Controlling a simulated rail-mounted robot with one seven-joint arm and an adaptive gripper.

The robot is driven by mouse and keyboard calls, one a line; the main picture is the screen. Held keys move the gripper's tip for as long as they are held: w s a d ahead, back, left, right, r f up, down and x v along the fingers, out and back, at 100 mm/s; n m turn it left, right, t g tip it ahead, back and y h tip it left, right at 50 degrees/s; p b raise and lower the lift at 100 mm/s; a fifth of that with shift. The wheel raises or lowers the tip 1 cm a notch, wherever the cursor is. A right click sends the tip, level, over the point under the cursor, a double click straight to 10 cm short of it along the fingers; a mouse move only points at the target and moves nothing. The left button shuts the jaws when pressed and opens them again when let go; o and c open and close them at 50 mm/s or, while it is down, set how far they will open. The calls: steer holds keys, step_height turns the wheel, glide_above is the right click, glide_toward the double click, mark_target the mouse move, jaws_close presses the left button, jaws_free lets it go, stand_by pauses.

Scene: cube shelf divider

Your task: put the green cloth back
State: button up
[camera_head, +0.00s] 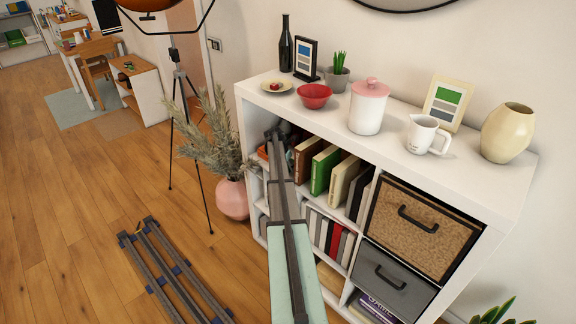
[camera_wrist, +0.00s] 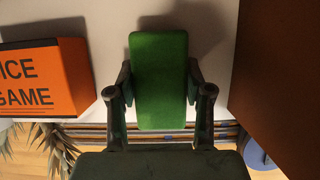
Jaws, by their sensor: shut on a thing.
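The green cloth (camera_wrist: 159,75) is a folded green block in the middle of the wrist view. My gripper (camera_wrist: 160,80) is shut on it, with one finger against each side. In the head view my gripper (camera_head: 275,136) is at the upper left compartment of the white shelf unit (camera_head: 490,190). The cloth cannot be made out there; my arm covers that spot. In the wrist view a white shelf surface (camera_wrist: 110,50) shows behind the cloth. I cannot tell whether the cloth touches it.
An orange game box (camera_wrist: 45,80) is left of the cloth, and a brown upright surface (camera_wrist: 280,80) is on the right. Bare shelf shows between them. Books (camera_head: 325,170) stand right of my gripper. A plant in a pink pot (camera_head: 232,198) stands by the unit's left end.

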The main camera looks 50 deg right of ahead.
steer(key=shift+f, duration=0.1)
steer(key=o, duration=1.4)
steer(key=shift+o, duration=0.2)
